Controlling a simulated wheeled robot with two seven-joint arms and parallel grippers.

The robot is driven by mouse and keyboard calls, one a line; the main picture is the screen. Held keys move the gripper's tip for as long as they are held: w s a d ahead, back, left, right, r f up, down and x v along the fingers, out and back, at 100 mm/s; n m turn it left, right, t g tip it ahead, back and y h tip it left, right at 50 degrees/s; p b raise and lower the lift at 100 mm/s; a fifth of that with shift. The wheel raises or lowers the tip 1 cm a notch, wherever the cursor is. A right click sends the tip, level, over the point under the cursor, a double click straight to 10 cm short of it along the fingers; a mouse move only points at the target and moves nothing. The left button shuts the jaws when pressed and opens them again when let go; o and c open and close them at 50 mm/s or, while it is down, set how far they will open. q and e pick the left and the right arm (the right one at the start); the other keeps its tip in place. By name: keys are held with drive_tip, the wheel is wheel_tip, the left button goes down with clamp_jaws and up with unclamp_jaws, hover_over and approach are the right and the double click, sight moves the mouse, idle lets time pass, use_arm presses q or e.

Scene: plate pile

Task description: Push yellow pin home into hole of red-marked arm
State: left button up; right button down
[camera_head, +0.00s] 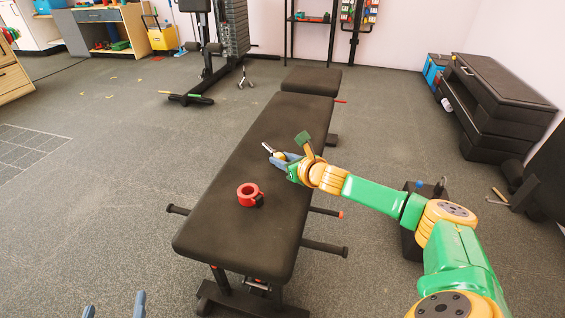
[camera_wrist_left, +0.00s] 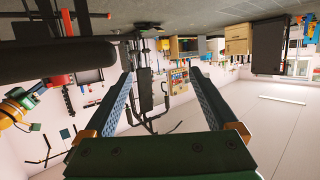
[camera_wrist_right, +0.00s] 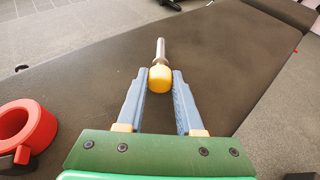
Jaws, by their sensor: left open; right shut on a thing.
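The yellow pin, a yellow knob with a metal shaft, is between the fingertips of my right gripper (camera_head: 284,158) above the black bench. In the right wrist view the yellow pin (camera_wrist_right: 160,76) is gripped by its knob, with the shaft pointing away from my right gripper (camera_wrist_right: 160,82). A bar with an orange-red end (camera_head: 326,211) sticks out from the bench's right side; I cannot tell whether it is the red-marked arm. No hole can be made out. My left gripper (camera_head: 113,307) is open and empty at the bottom edge; it also shows in the left wrist view (camera_wrist_left: 161,75).
A red ring collar (camera_head: 243,195) with a black part lies on the black bench (camera_head: 225,235), left of my right gripper. Dark bars (camera_head: 325,247) stick out from the bench's sides. A weight machine (camera_head: 232,45) stands behind.

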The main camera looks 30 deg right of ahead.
drive_tip(key=shift+p, duration=0.4)
use_arm(q)
drive_tip(key=s+f+g, duration=0.1)
drive_tip(key=s+a+f+g, duration=0.1)
drive_tip(key=f, duration=0.1)
drive_tip(key=s+f+g, duration=0.1)
drive_tip(key=f, duration=0.1)
drive_tip(key=shift+a+y, duration=0.15)
drive_tip(key=shift+y, duration=0.25)
drive_tip(key=shift+w, duration=0.15)
use_arm(e)
drive_tip(key=shift+f, duration=0.1)
drive_tip(key=shift+f, duration=0.15)
use_arm(q)
drive_tip(key=shift+w+r, duration=0.15)
drive_tip(key=shift+r, duration=0.1)
use_arm(e)
drive_tip(key=c, duration=0.6)
unclamp_jaws()
drive_tip(key=shift+o, duration=0.2)
